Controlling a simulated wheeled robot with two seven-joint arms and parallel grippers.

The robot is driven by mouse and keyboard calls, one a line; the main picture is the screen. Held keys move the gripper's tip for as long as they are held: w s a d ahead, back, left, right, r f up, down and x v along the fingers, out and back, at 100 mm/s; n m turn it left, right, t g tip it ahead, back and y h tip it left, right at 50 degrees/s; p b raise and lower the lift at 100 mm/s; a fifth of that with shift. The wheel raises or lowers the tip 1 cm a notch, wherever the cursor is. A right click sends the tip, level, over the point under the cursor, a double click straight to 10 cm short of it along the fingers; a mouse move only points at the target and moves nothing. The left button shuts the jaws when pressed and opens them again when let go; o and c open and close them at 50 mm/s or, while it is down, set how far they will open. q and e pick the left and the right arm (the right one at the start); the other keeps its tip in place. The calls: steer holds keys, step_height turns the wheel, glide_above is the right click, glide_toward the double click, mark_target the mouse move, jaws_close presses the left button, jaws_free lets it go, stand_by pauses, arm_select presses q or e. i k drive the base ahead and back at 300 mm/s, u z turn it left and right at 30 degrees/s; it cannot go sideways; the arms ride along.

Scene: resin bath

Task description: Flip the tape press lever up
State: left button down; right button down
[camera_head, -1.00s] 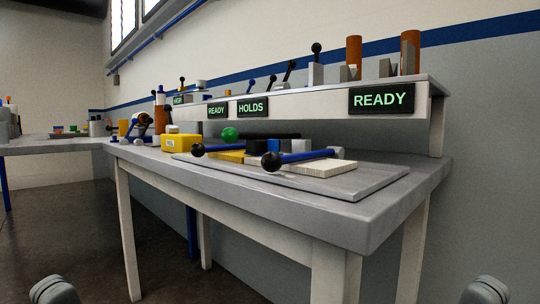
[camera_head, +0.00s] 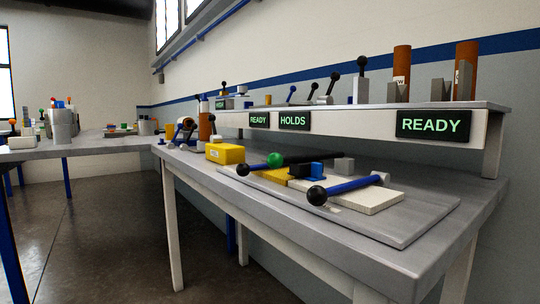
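No label names the tape press, so I cannot tell for sure which lever is its lever. On the near bench a blue lever (camera_head: 350,187) with a black ball knob (camera_head: 316,195) lies nearly flat across a white block (camera_head: 368,199). Behind it a dark bar (camera_head: 312,158) lies low, with a green ball (camera_head: 274,160) and a black ball (camera_head: 243,170) near its left end. Several small levers with black knobs, one of them at the tall grey block (camera_head: 360,89), stand up on the shelf. Neither of my grippers is in view.
The shelf (camera_head: 487,124) over the bench carries READY and HOLDS signs and orange cylinders (camera_head: 402,72). A yellow box (camera_head: 225,153) sits at the bench's left part. Another table (camera_head: 95,146) with containers stands at the left. The floor (camera_head: 90,235) between is clear.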

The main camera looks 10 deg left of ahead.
mark_target(299, 165)
steer(key=k, duration=0.5)
steer(key=z, duration=2)
steer(key=i, duration=0.85)
steer(key=u, duration=2.3)
steer(key=i, duration=0.5)
steer(key=z, duration=0.05)
